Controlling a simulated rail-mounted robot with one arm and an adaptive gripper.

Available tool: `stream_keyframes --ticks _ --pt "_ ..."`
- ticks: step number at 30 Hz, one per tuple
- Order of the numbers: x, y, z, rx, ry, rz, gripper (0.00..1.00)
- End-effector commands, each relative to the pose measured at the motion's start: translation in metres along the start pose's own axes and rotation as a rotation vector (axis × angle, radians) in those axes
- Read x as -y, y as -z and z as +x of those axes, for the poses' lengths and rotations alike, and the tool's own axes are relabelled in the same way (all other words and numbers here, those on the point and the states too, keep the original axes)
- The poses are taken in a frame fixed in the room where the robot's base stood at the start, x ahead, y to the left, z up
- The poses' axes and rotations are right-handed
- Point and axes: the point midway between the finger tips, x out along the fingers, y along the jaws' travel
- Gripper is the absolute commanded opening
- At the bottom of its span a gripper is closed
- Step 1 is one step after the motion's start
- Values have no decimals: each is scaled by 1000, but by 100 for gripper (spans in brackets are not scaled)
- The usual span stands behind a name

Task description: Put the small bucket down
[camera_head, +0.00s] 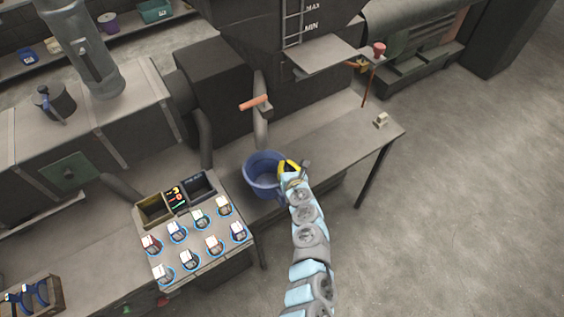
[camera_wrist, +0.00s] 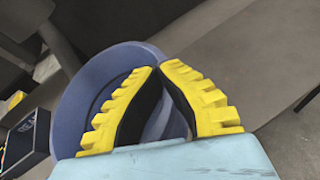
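The small blue bucket (camera_head: 262,176) is at the front edge of the grey bench, beside the base of the dark machine. It looks upright and its inside looks empty. I cannot tell whether its base touches the bench. My gripper (camera_head: 289,167) is at the bucket's right rim. In the wrist view my gripper (camera_wrist: 160,69) has its yellow fingers closed together with the bucket's wall (camera_wrist: 80,100) between them, one finger inside and one outside. The fingertips' contact with the wall is partly hidden.
The grey bench (camera_head: 335,140) has clear room right of the bucket, with a small pale object (camera_head: 381,120) near its right end. At left a lower table holds several labelled items (camera_head: 200,219) and open bins (camera_head: 155,209). A pipe with an orange handle (camera_head: 255,103) stands behind the bucket.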

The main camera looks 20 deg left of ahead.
Motion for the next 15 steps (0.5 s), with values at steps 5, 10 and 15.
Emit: stream_keyframes --ticks 5,10,15 --pt "-4 -8 15 3 -6 4 0" --pt "-2 -11 26 2 -1 3 0" --pt "-4 -13 32 1 -3 1 0"
